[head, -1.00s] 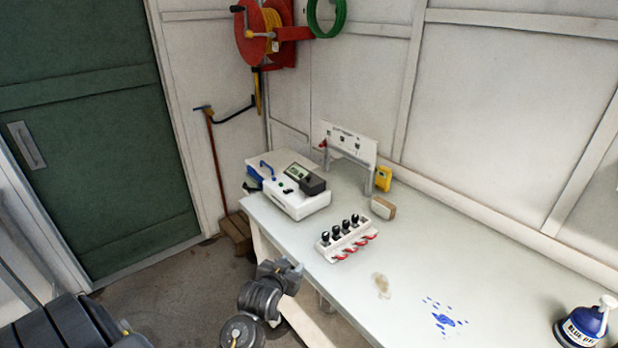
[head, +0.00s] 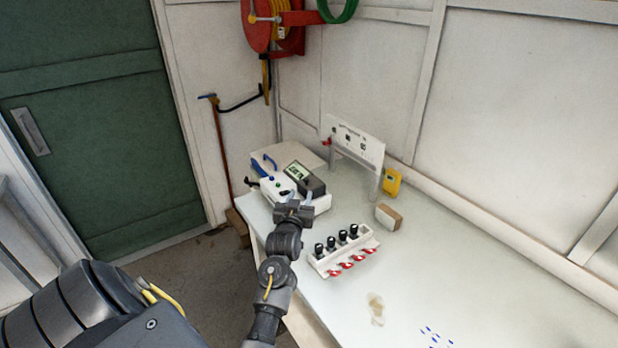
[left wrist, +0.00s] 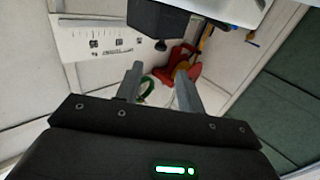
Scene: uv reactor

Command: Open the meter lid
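The white meter (head: 322,202) stands at the far left end of the bench, with a small green display (head: 297,172) and a dark grey lid (head: 313,187) on its top. The lid looks closed. My left gripper (head: 295,196) is at the near side of the meter, its fingertips close to the front edge and covering part of it. In the left wrist view the two fingers (left wrist: 158,88) are apart with nothing between them. A dark block that looks like the lid (left wrist: 158,20) is just beyond them. Contact cannot be told. My right gripper is not in view.
A white rack with black-capped vials (head: 345,252) stands right of my left arm. A white sign board (head: 357,147), a yellow device (head: 392,181) and a tan block (head: 388,217) are behind. Blue pliers (head: 264,163) lie left of the meter. The bench's right part is mostly clear.

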